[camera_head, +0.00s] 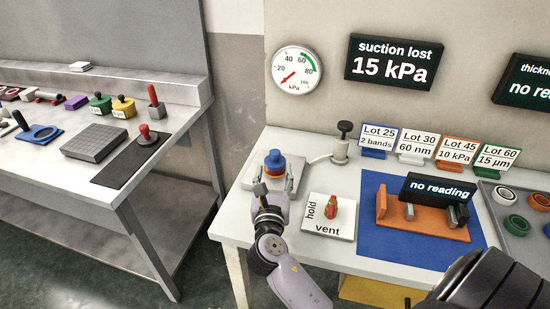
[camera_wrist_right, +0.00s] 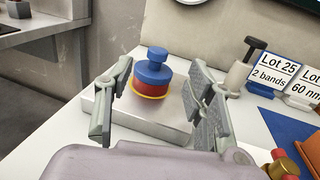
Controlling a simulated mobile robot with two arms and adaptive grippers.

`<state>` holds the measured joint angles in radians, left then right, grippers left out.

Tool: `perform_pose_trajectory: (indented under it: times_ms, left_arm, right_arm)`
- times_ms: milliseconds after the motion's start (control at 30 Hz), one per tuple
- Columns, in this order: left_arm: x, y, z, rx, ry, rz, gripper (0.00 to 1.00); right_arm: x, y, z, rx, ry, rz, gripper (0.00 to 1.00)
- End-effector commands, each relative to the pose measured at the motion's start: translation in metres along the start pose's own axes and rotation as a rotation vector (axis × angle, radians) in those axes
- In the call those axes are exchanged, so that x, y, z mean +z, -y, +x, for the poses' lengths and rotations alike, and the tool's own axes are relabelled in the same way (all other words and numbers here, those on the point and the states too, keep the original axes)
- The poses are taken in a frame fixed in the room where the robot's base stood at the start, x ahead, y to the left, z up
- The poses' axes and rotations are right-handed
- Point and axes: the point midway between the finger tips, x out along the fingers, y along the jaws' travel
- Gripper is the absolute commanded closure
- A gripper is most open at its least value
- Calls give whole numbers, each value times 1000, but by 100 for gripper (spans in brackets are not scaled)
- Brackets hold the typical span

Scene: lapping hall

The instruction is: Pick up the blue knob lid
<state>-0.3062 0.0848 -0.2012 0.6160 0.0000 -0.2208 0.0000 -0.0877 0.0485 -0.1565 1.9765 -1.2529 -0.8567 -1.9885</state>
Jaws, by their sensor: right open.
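The blue knob lid (camera_head: 274,160) sits on a red cylindrical body on a light grey plate on the right-hand table. In the right wrist view, the lid (camera_wrist_right: 153,70) has a round knob on top, and the red body (camera_wrist_right: 150,88) below it has a yellow ring at its base. My right gripper (camera_head: 270,187) is just on the near side of the lid and hides part of the plate. In the right wrist view, the open fingers of my right gripper (camera_wrist_right: 160,75) are on either side of the lid, with visible gaps. My left gripper is not in view.
A hold/vent switch plate (camera_head: 318,228) is right of the gripper. A black-knobbed post (camera_head: 341,150) stands behind. Lot signs (camera_head: 384,139), a blue mat (camera_head: 375,238) with an orange fixture, and a grey tray (camera_head: 488,203) lie right.

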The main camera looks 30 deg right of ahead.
Motion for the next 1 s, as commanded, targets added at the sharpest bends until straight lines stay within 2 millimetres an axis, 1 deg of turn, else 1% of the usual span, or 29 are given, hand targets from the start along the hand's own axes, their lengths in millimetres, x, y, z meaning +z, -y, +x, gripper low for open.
perform_pose_trajectory:
  times_ms: [33, 133, 233, 433, 600, 700, 800, 1000]
  left_arm:
    - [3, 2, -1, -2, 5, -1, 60]
    - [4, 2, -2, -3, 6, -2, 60]
    - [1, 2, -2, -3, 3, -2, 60]
    - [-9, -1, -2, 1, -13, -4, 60]
    - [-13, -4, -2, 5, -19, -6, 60]
    - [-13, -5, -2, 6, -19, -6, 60]
    - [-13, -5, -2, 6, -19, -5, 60]
    - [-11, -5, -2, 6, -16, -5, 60]
  right_arm:
    - [1, 0, 12, -1, 2, -1, 51]
    - [1, 0, 30, 0, 2, 0, 51]
    - [0, 0, 41, 0, 1, 0, 51]
    - [-1, 0, 54, 0, 0, 0, 51]
    - [-6, -1, 80, -1, 1, 0, 51]
    - [-6, -2, 92, 0, 0, 0, 51]
    - [-6, -2, 98, 1, 0, 1, 51]
    - [-6, -2, 99, 1, -1, 1, 51]
